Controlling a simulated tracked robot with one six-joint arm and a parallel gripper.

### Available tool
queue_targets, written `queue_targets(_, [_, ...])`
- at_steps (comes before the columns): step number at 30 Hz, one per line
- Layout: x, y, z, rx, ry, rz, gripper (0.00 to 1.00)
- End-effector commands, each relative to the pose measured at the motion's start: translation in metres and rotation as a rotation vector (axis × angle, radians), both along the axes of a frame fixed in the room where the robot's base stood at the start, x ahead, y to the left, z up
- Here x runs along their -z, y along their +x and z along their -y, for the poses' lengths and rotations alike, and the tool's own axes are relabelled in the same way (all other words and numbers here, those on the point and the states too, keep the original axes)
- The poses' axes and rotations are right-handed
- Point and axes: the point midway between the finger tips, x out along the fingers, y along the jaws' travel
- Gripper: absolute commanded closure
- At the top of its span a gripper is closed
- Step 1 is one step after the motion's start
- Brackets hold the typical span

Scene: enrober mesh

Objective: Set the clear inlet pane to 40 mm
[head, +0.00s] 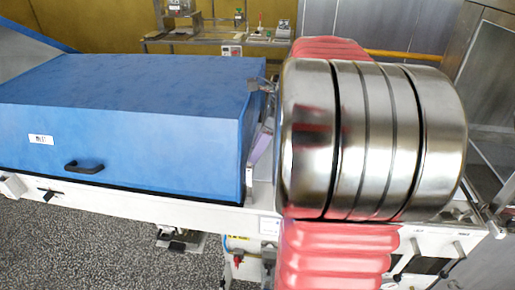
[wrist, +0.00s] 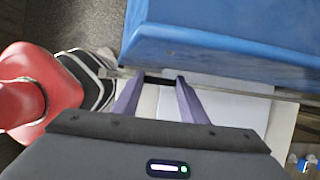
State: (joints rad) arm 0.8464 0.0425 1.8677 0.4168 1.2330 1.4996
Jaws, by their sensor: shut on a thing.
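My gripper (wrist: 162,80) shows in the wrist view as two purple fingers, with a short dark bar (wrist: 160,81) between their tips. The fingers are shut on this bar, which looks like a grip on the clear inlet pane. The pane itself is hard to make out; a thin greyish edge (wrist: 230,90) running out to the right of the fingers may be its top. In the head view one purple finger (head: 261,146) shows at the right end of the blue hood (head: 140,115). The fingertips and the pane's height are hidden there.
The blue hood stands right beyond the fingertips in the wrist view (wrist: 225,35). A white surface (wrist: 235,110) lies below the fingers. In the head view, large polished cylinders and red bellows, probably my arm, cover the right side. A bench (head: 215,40) stands behind.

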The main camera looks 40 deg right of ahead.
Motion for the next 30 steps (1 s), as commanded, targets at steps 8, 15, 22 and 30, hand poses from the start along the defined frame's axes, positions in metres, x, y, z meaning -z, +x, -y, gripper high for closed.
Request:
queue_targets(8, [-0.029,0.0,0.001,0.0,-0.003,0.002,1.0])
queue_targets(15, [-0.032,0.0,0.001,0.001,-0.004,0.004,1.0])
queue_targets(22, [-0.031,0.0,0.0,0.001,-0.003,0.003,0.46])
queue_targets(30, [-0.03,0.0,0.0,0.0,-0.002,0.001,0.42])
